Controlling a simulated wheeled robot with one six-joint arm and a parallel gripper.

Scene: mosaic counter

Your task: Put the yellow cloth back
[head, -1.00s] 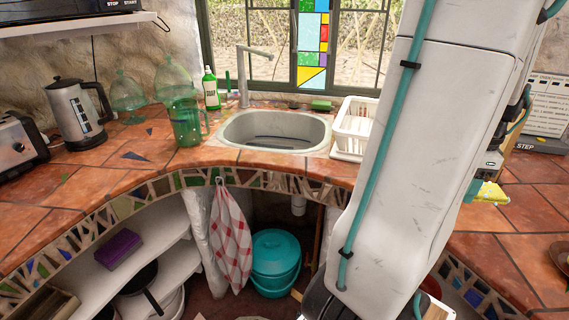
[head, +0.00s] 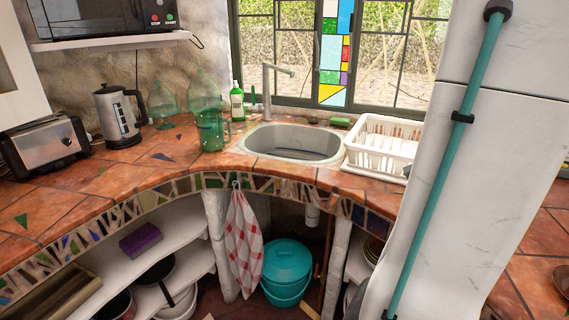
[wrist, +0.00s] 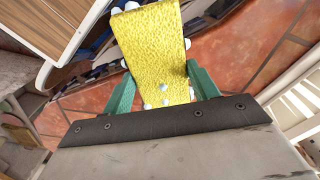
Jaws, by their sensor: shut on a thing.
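The yellow cloth (wrist: 152,45) shows in the wrist view, textured, with pale white bobbles along its edges. My gripper (wrist: 160,74) has its green fingers on either side of the cloth and is shut on it. The cloth extends up past the fingertips, over the terracotta tiles; I cannot tell its height above them. In the head view my arm fills the right side, and the gripper and cloth are hidden.
In the head view, a white dish rack (head: 385,142) stands right of the sink (head: 290,143). A green jug (head: 211,131), kettle (head: 118,118) and toaster (head: 45,143) stand on the left counter. A checked towel (head: 243,240) hangs below. Free tiles (head: 95,178) lie at front left.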

